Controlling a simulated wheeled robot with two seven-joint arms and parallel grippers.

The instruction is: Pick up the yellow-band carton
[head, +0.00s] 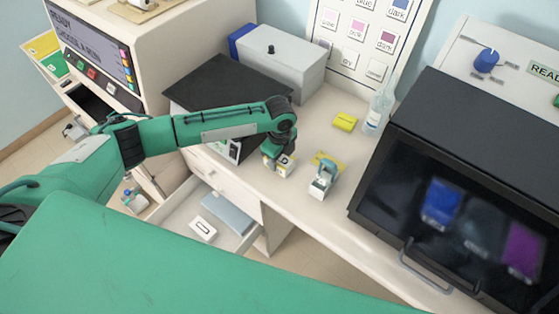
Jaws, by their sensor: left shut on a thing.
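My left gripper (279,158) reaches in from the left over the counter's front part. It is shut on a small white carton with a yellow band (284,168), which shows below the fingers at the counter's front edge. The gripper hides part of the carton, and I cannot tell whether the carton touches the counter. My right gripper is not in view.
Just right stands a small white-and-teal item (321,182) with a yellow patch behind it. An open drawer (178,222) juts out below. A dark-fronted machine (470,190) fills the right.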

